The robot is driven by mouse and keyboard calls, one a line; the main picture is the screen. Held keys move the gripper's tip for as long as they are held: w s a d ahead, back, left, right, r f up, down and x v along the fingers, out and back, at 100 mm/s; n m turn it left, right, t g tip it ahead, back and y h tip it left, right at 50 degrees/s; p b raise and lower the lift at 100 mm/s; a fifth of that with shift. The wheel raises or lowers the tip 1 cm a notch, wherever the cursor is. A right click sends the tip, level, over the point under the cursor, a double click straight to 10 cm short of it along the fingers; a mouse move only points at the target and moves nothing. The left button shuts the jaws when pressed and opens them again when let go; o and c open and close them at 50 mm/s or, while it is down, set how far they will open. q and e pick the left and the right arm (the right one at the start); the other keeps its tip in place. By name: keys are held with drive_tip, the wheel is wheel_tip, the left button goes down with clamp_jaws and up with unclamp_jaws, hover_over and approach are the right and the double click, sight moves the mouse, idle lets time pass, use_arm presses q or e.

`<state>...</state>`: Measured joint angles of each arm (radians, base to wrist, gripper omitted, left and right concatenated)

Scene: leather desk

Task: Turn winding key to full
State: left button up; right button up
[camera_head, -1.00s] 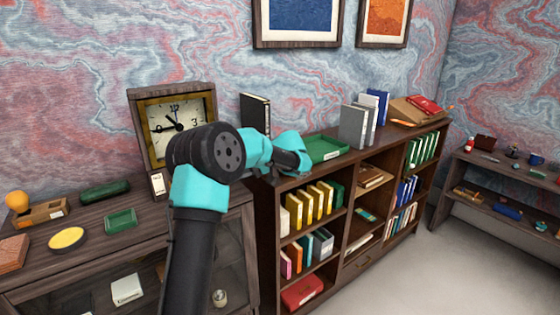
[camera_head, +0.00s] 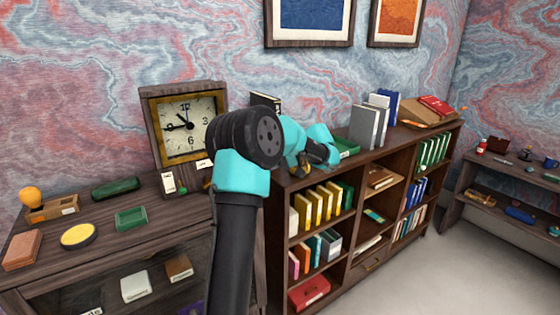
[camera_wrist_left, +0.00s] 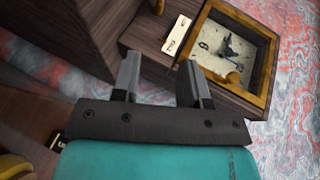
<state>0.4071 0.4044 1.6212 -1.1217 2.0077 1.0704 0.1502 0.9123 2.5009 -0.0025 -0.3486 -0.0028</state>
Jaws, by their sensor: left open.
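In the left wrist view the clock dial (camera_wrist_left: 228,50) appears tilted. A small gold piece (camera_wrist_left: 234,77), perhaps the winding key, shows at the dial's lower edge, right of my right-hand finger. A white card (camera_head: 168,182) stands in front of the clock; its writing is too small to read. My left gripper (camera_wrist_left: 160,60) is open and empty, its two fingers apart and pointing toward the clock base. My right gripper is not in view.
A green tray (camera_head: 131,218), a yellow disc (camera_head: 79,236) and a wooden box with an orange bulb (camera_head: 31,197) lie on the left cabinet top. Grey books (camera_head: 364,127) stand on the bookcase, right of my arm. A framed picture (camera_head: 310,20) hangs above.

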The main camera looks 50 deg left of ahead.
use_arm(q)
drive_tip(key=o, duration=0.3)
drive_tip(key=shift+s+a, duration=0.15)
drive_tip(key=shift+s, duration=0.2)
drive_tip(key=o, duration=0.5)
drive_tip(key=s+t+h, duration=0.1)
drive_tip(key=s, duration=0.1)
drive_tip(key=s+a+t+h, duration=0.1)
drive_tip(key=s, duration=0.2)
drive_tip(key=s+a+t+h, duration=0.1)
drive_tip(key=s, duration=0.2)
drive_tip(key=shift+a+r, duration=0.15)
drive_tip(key=shift+a, duration=0.1)
drive_tip(key=shift+c, duration=0.2)
drive_tip(key=s+d+r+n+t, duration=0.1)
drive_tip(key=s+r+n+t, duration=0.1)
drive_tip(key=s+r+t, duration=0.2)
drive_tip(key=s+d+r+n+t, duration=0.1)
drive_tip(key=s+r+n+t, duration=0.1)
drive_tip(key=s+r+t, duration=0.3)
drive_tip(key=s+t, duration=0.4)
drive_tip(key=s, duration=0.1)
drive_tip(key=shift+s+t+y, duration=0.15)
drive_tip(key=shift+t+y, duration=0.25)
drive_tip(key=x, duration=1.7)
drive_tip(key=shift+f, duration=0.1)
